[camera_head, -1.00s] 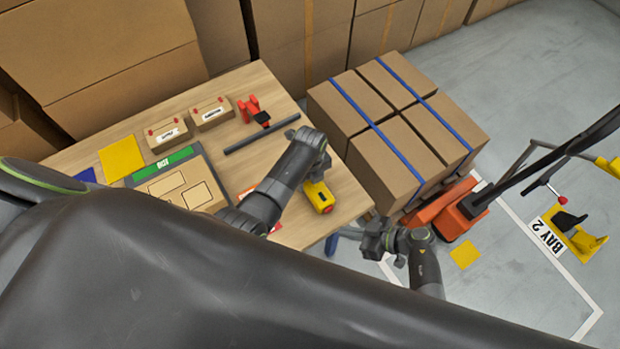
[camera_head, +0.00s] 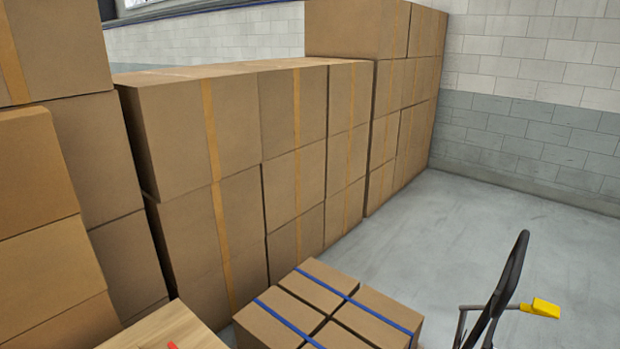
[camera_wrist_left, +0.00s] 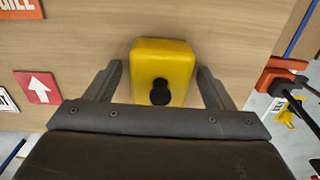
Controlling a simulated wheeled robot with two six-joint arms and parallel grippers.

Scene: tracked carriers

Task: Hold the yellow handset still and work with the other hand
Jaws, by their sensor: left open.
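The yellow handset (camera_wrist_left: 166,60) lies on the wooden table in the left wrist view, with a round black part at its near end. My left gripper (camera_wrist_left: 159,68) is open, one finger on each side of the handset, with a gap of table showing on both sides. In the picture the handset sits between the fingertips; I cannot tell the exact height between them. The head view shows neither the handset nor either gripper. My right gripper is in neither current view.
In the wrist view, a red arrow label (camera_wrist_left: 39,87) and an orange label (camera_wrist_left: 18,8) lie on the table's left side. The head view shows stacked cartons (camera_head: 285,170), strapped cartons (camera_head: 330,305), a table corner (camera_head: 165,330) and clear grey floor (camera_head: 480,240).

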